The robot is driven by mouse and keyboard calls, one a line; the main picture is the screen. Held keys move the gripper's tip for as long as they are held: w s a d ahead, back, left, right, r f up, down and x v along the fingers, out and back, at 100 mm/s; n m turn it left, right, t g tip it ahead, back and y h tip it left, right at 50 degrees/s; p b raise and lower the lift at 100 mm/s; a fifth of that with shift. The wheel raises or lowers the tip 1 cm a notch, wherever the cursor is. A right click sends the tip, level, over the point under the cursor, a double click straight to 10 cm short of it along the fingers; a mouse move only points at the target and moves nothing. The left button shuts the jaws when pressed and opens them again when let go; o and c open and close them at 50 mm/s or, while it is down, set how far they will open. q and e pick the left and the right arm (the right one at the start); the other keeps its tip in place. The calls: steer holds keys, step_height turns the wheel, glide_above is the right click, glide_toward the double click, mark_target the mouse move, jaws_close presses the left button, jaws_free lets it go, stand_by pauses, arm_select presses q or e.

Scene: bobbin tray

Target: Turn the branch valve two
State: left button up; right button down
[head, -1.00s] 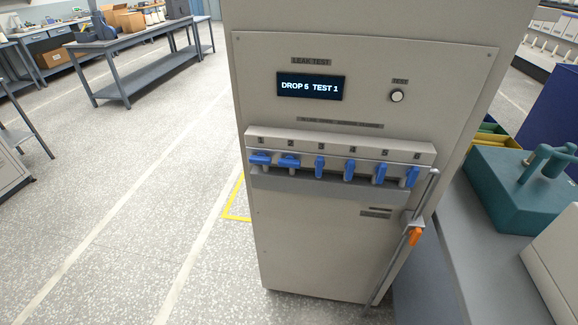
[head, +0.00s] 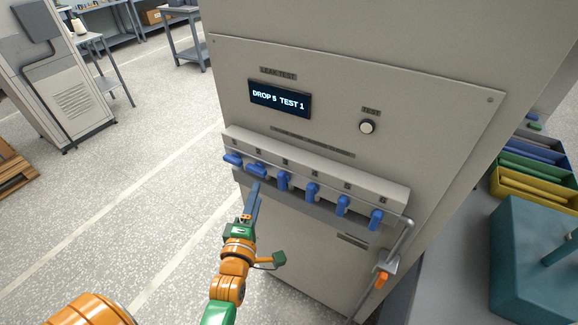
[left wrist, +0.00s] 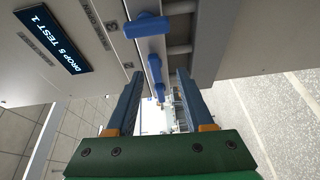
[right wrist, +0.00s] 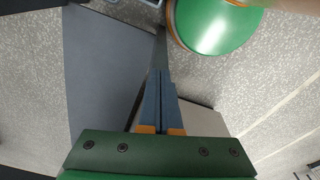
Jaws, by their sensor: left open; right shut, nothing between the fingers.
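The panel's valve handles are blue levers in a row. Valve two's handle (head: 257,170) lies along the row, like valve one's handle (head: 232,158). Valve three's handle (head: 283,181) points down, as do those to its right. My left gripper (head: 256,188) is open just below and in front of valve two's handle. In the left wrist view, valve two's handle (left wrist: 154,68) shows ahead, between the fingertip lines, and valve three's handle (left wrist: 146,27) is above it; contact cannot be told. My right gripper (right wrist: 160,75) is shut and empty, away from the panel.
The display (head: 280,99) reads DROP 5 TEST 1. A white test button (head: 366,127) is right of it. A grey pipe with an orange lever (head: 381,280) runs down the cabinet's right side. A bench with coloured bins (head: 533,170) and a teal machine stands at right.

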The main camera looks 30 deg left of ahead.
mark_target(256, 174)
arm_select(q)
steer(key=shift+n, duration=0.3)
steer(key=w+a+b, duration=0.3)
steer(key=w+a, duration=0.1)
steer(key=shift+r, duration=0.25)
steer(key=shift+x, duration=1)
steer(key=shift+w+d+r, duration=0.15)
steer(key=shift+d+r, duration=0.05)
steer(key=shift+d, duration=0.3)
steer(key=shift+a, duration=0.15)
jaws_close()
arm_select(e)
steer(key=a+f, duration=0.1)
steer(key=f, duration=0.2)
steer(key=shift+s+a, duration=0.35)
steer(key=shift+s, duration=0.05)
